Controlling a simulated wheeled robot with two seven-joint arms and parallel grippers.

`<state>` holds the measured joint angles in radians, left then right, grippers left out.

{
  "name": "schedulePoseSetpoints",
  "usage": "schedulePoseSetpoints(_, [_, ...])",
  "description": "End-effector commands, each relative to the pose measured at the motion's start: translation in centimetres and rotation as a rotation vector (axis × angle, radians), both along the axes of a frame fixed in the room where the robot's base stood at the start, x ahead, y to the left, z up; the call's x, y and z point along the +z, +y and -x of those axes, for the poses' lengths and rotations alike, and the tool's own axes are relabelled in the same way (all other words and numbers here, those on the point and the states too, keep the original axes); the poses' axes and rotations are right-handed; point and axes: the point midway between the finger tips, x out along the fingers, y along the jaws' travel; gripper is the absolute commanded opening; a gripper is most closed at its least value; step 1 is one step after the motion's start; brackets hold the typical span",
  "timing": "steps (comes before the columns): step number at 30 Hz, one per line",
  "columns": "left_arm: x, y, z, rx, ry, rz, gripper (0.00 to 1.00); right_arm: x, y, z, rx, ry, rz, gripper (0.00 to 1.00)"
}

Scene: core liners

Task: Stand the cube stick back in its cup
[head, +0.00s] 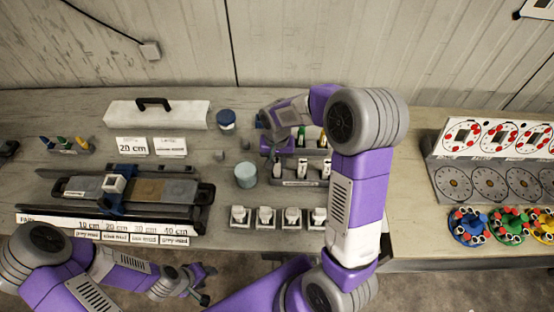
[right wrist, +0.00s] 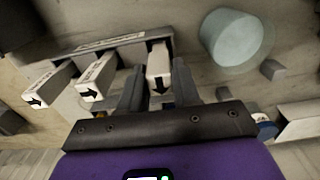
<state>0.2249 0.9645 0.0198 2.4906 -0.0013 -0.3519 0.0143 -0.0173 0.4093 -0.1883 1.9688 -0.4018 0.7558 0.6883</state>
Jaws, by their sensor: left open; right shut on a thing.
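My right gripper (right wrist: 157,88) is shut on a white stick-like block with a black arrow (right wrist: 159,62), seen between its fingers in the right wrist view. The block is beside a grey rack (right wrist: 125,56); whether it is clear of the rack I cannot tell. Two similar arrow blocks stand in the rack to its left. The rack also shows in the head view (head: 300,183), partly behind my right arm. A pale teal round container (head: 245,175) stands left of the rack; whether it is the cup I cannot tell. My left gripper (head: 206,284) is open and empty at the table's front.
A white case (head: 157,114) with a black handle lies at the back left. A sliding measuring rig (head: 120,190) fills the left. Several white-topped blocks (head: 265,218) line the front.

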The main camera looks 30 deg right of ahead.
Motion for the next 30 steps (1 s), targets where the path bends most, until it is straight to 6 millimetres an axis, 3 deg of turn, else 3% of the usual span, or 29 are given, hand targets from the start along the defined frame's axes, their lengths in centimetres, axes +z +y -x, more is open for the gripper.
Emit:
schedulePoseSetpoints(6, [0.0,0.0,0.0,0.000,0.000,0.000,0.51,0.0,0.0,0.0,0.000,0.000,0.000,0.03])
schedulePoseSetpoints(7, [0.0,0.0,0.0,0.000,0.000,0.000,0.51,0.0,0.0,0.0,0.000,0.000,0.000,0.33])
schedulePoseSetpoints(13, [0.0,0.0,0.0,0.000,0.000,0.000,0.51,0.0,0.0,0.0,0.000,0.000,0.000,0.61])
schedulePoseSetpoints(23, [0.2,0.0,0.0,0.000,0.000,0.000,0.51,0.2,0.0,0.0,0.000,0.000,0.000,0.61])
schedulePoseSetpoints(30, [1.6,0.0,0.0,0.000,0.000,0.000,0.51,2.0,0.0,0.0,0.000,-0.001,0.001,0.61])
